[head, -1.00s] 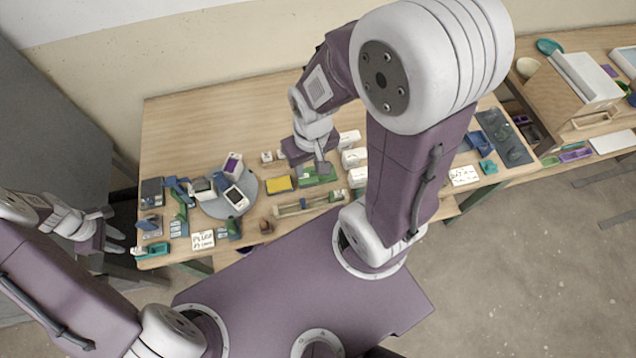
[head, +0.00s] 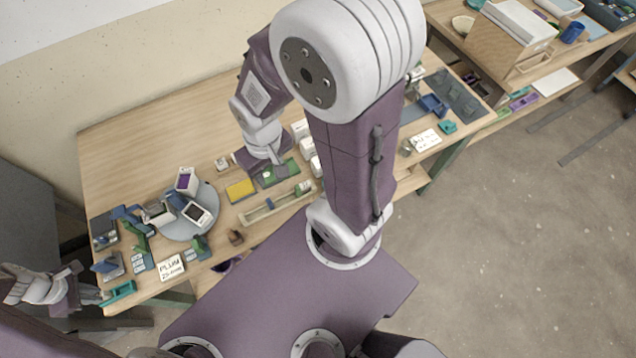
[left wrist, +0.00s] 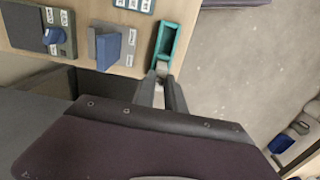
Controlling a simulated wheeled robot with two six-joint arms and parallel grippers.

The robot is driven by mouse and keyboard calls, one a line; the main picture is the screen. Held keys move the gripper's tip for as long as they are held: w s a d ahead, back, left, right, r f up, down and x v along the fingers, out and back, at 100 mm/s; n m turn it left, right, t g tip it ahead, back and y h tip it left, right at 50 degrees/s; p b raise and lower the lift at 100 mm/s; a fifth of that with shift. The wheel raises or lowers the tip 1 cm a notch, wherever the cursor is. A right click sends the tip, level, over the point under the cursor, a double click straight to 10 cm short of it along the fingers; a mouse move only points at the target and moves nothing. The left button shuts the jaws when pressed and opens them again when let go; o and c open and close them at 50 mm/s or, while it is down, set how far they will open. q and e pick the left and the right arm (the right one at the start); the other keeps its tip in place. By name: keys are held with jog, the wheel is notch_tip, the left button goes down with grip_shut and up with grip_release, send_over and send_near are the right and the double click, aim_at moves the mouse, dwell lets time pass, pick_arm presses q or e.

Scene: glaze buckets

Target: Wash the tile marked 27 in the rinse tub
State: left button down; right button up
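No number 27 is readable in either view, so I cannot tell which piece is the marked tile. I cannot single out the rinse tub either. My left gripper (head: 92,290) is at the table's front left corner, close to a small teal tray (head: 118,293). In the left wrist view its two dark fingers (left wrist: 161,92) stand apart, pointing at the near end of the teal tray (left wrist: 168,40). A small pale piece (left wrist: 161,68) shows at that end, beyond or between the fingertips. My right gripper (head: 270,162) is low over a green piece (head: 280,173); its fingers are too small to judge.
A round grey stand (head: 188,222) holds several small pieces. A yellow block (head: 240,190), a long wooden tray (head: 270,208) and a lettered card (head: 171,267) lie nearby. Blue and grey holders (head: 108,266) crowd the left corner. The back of the wooden table (head: 150,140) is clear.

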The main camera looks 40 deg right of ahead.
pick_arm(q)
jog(key=shift+w+a+r+p, duration=0.1)
jog(key=shift+r+p, duration=0.45)
jog(key=shift+r, duration=0.15)
jog(key=shift+r+p, duration=2.15)
jog(key=shift+r, duration=0.95)
